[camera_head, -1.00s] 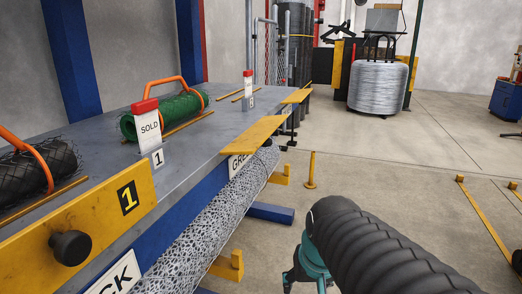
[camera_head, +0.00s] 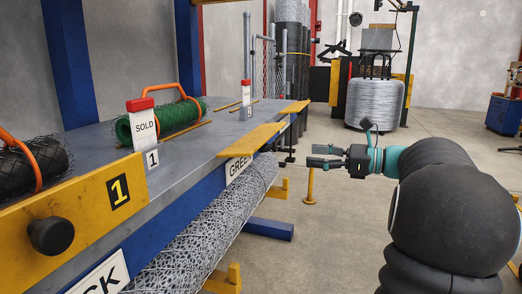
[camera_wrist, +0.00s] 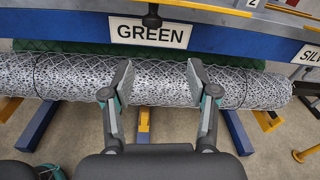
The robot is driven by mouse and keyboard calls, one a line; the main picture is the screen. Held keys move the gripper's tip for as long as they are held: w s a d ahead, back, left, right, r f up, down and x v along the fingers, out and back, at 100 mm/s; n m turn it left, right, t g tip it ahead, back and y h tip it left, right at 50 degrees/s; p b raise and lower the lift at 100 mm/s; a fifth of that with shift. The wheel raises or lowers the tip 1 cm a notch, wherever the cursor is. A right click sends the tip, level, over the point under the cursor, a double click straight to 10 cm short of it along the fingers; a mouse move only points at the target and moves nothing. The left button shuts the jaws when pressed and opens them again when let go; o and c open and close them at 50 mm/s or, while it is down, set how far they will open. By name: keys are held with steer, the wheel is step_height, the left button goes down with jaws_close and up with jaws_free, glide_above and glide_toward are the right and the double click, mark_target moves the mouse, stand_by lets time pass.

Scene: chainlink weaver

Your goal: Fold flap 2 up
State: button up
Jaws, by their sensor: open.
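Flap 2 (camera_head: 252,140) is a yellow board lying flat and jutting over the bench's front edge above the GREEN sign (camera_head: 238,169). In the wrist view its yellow edge (camera_wrist: 208,6) shows along the top, with a black knob (camera_wrist: 152,18) in front of the GREEN sign. Most of the flap is cut off there. My gripper (camera_head: 324,156) is open and empty, to the right of the flap and apart from it. In the wrist view its spread fingers (camera_wrist: 160,82) appear below the sign, in front of the mesh roll.
Flap 1 (camera_head: 92,203) stands upright with a black knob. Another yellow flap (camera_head: 294,107) lies flat farther along. A wire mesh roll (camera_head: 210,235) lies below the bench edge on blue and yellow supports. A yellow post (camera_head: 310,186) stands on the floor.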

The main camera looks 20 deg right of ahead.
mark_target(264, 148)
steer(key=shift+m+y, duration=0.4)
steer(key=shift+m, duration=0.3)
steer(key=x, duration=0.4)
steer(key=b+x, duration=0.1)
steer(key=x, duration=0.9)
steer(key=shift+s+a+r, duration=0.3)
steer(key=shift+s+r, duration=0.05)
steer(key=shift+s, duration=0.05)
jaws_close()
